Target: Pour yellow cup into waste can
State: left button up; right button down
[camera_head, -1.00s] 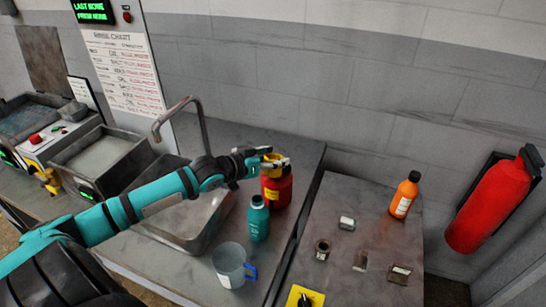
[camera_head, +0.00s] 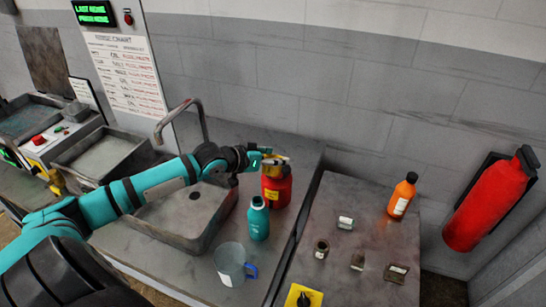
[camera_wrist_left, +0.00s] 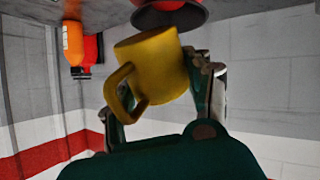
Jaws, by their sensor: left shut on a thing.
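My left gripper (camera_head: 266,159) is shut on the yellow cup (camera_wrist_left: 160,65), whose handle shows at the left in the left wrist view. The cup is tilted there. The red waste can (camera_head: 277,191) stands on the counter directly below the gripper in the head view. In the left wrist view, the can's red rim and dark mouth (camera_wrist_left: 168,14) show at the top, close to the cup. The cup's inside is hidden, so I cannot tell whether anything is in it or flowing out. My right gripper is not in view.
A teal bottle (camera_head: 258,219) and a clear cup with a blue handle (camera_head: 231,264) stand in front of the waste can. A sink (camera_head: 184,225) lies at left. An orange bottle (camera_head: 402,196) and small samples are on the right table, near a red extinguisher (camera_head: 489,201).

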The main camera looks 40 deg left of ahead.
pick_arm(q)
jog(key=shift+w+r+n+g+p, duration=0.1)
jog(key=shift+r+n+g+p, duration=0.15)
jog(key=shift+g+p, duration=0.5)
jog(key=shift+w+r+n+g+p, duration=0.15)
jog(key=shift+r+g+p, duration=0.1)
jog(key=shift+g+p, duration=0.5)
jog(key=shift+w+a+r+n+g+p, duration=0.15)
jog(key=shift+g+p, duration=0.4)
jog(key=shift+p, duration=0.55)
jog(key=shift+w+d+r+n+g+p, duration=0.15)
jog(key=shift+g+p, duration=0.4)
jog(key=shift+p, duration=0.5)
jog(key=shift+a+g+h, duration=0.1)
jog(key=shift+g+h, duration=0.2)
jog(key=g, duration=0.2)
jog(key=shift+w+r+n+g, duration=0.15)
jog(key=shift+w+n+g, duration=0.15)
jog(key=shift+w, duration=0.05)
jog(key=shift+a+g+h, duration=0.1)
jog(key=shift+g+h, duration=0.2)
jog(key=shift+g, duration=0.2)
